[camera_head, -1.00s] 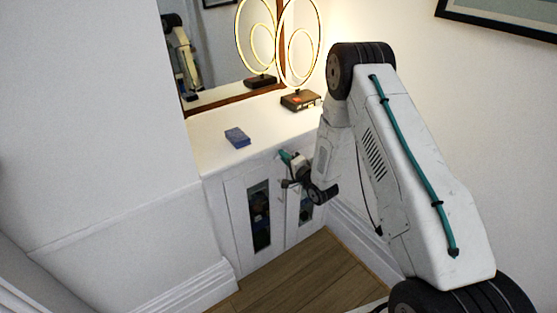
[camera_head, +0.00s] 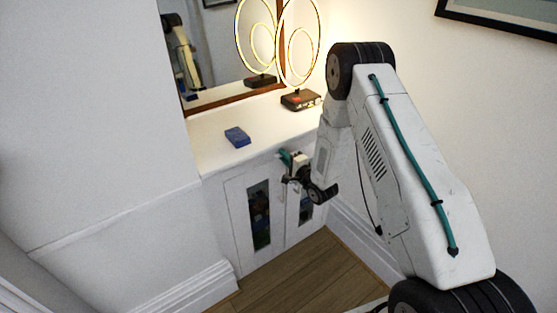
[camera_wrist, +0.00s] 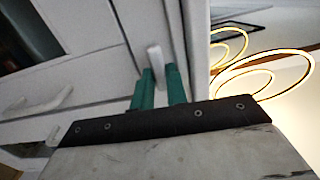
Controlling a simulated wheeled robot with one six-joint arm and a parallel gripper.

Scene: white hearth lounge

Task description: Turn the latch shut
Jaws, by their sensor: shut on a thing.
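The latch (camera_wrist: 155,57) is a small white bar on the front of the white cabinet (camera_head: 233,218), near the top where the doors meet. In the wrist view it stands between the teal fingertips of my gripper (camera_wrist: 160,85). My gripper is shut on the latch. In the head view my gripper (camera_head: 287,159) is at the cabinet front just under the countertop, and the latch itself is too small and covered to make out there.
The cabinet doors have glass panes (camera_head: 259,215) and white handles (camera_wrist: 53,103). Wooden floor (camera_head: 300,278) lies clear in front.

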